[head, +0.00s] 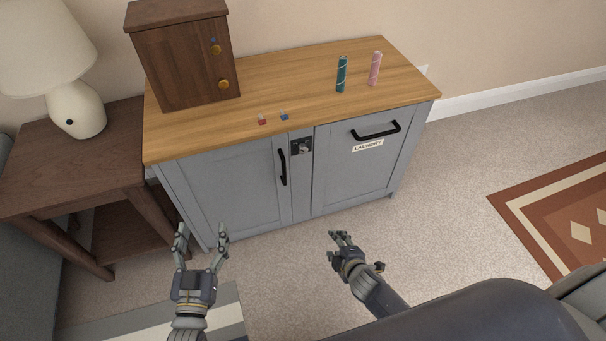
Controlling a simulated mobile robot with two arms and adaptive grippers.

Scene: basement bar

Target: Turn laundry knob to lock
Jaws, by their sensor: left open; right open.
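The laundry knob (302,146) sits on a small dark plate on the grey cabinet's front, between the left door and the panel labelled LAUNDRY (368,145). Its exact turn position is too small to tell. The grey cabinet (230,184) has a wooden top. My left gripper (201,230) is open and empty, in front of the cabinet's left door and apart from it. My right gripper (338,240) is open and empty, below and to the right of the knob, in front of the cabinet. Neither gripper touches the knob.
Black handles are on the left door (282,167) and laundry panel (376,130). On top stand a brown wooden box (185,62), a teal cylinder (341,75), a pink cylinder (375,68) and two small items. A side table (70,150) with a lamp (75,108) adjoins left.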

